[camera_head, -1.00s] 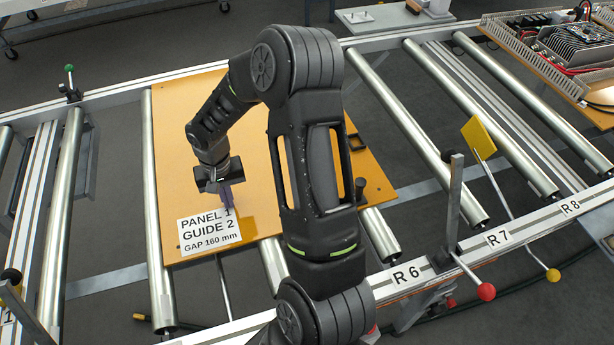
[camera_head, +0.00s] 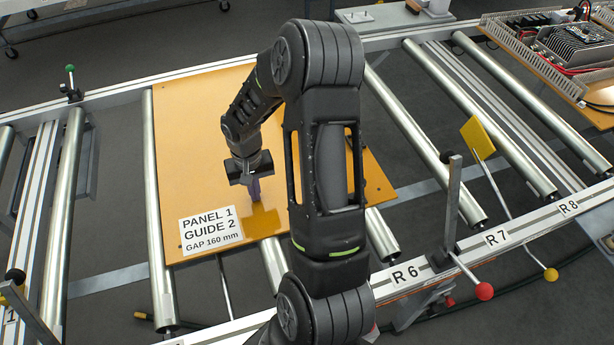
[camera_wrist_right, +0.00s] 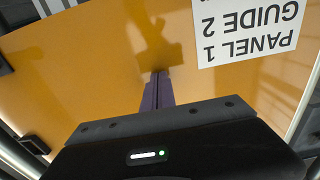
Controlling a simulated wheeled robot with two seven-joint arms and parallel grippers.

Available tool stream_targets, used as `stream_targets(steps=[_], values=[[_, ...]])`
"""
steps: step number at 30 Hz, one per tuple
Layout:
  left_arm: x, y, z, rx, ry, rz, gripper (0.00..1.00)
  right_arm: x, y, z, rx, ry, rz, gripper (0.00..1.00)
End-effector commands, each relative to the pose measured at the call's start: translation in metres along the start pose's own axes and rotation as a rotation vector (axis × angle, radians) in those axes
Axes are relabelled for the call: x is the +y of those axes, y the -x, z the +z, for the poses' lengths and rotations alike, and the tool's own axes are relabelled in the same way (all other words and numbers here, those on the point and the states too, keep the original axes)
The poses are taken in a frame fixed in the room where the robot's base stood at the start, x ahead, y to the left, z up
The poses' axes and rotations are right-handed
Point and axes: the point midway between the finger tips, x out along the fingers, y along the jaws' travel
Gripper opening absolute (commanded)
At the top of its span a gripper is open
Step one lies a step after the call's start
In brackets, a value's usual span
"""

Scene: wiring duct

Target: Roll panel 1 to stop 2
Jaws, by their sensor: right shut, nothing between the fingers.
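Panel 1 (camera_head: 185,120) is a flat orange board lying on the rollers. Its white label (camera_head: 211,231) reads "PANEL 1 GUIDE 2 GAP 160 mm". The panel also fills much of the right wrist view (camera_wrist_right: 90,75). My right gripper (camera_head: 256,200) is shut and empty over the panel, right of the label. Its purple fingers (camera_wrist_right: 157,85) point at the panel surface; I cannot tell whether they touch it. My right arm hides the panel's middle. No part is readably marked stop 2. My left gripper is not in view.
An upright metal post (camera_head: 452,205) with a black knob stands at the front rail beside R 6. A red-ball lever (camera_head: 484,290) and a yellow paddle (camera_head: 477,138) are near it. Bare rollers (camera_head: 510,120) lie to the right. An electronics board (camera_head: 575,60) sits at the back right.

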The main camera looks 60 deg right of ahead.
Motion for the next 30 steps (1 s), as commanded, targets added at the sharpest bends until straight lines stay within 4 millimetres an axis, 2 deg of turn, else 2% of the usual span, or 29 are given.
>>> stream_targets(steps=[30], values=[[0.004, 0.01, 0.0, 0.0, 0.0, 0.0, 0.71, 0.072, 0.0, 0.0, -0.001, -0.002, 0.001, 0.0]])
